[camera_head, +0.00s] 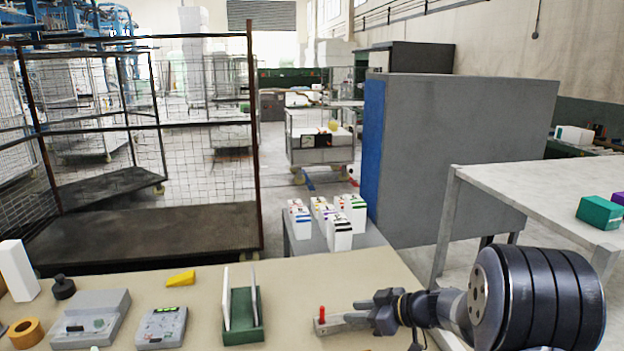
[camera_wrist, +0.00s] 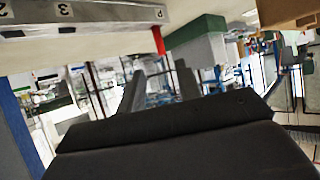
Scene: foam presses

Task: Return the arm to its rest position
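My arm reaches in from the lower right over the beige table (camera_head: 290,285) in the head view. My gripper (camera_head: 372,306) points left, close to a grey bar with a red peg (camera_head: 322,316). In the wrist view the two fingers of my gripper (camera_wrist: 160,88) stand apart with only background between them, so it is open and empty. The bar with the marks 2, 3 and P (camera_wrist: 90,17) and its red peg (camera_wrist: 158,40) show at the top of that view, apart from the fingers. I cannot tell the exact gap between gripper and bar.
On the table stand a green rack (camera_head: 243,333) with white plates, grey devices (camera_head: 162,326), a yellow wedge (camera_head: 181,279) and an orange ring (camera_head: 25,332). White boxes (camera_head: 340,232) stand on a small table behind. A grey cabinet (camera_head: 450,150) and a pale table (camera_head: 545,195) are at right.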

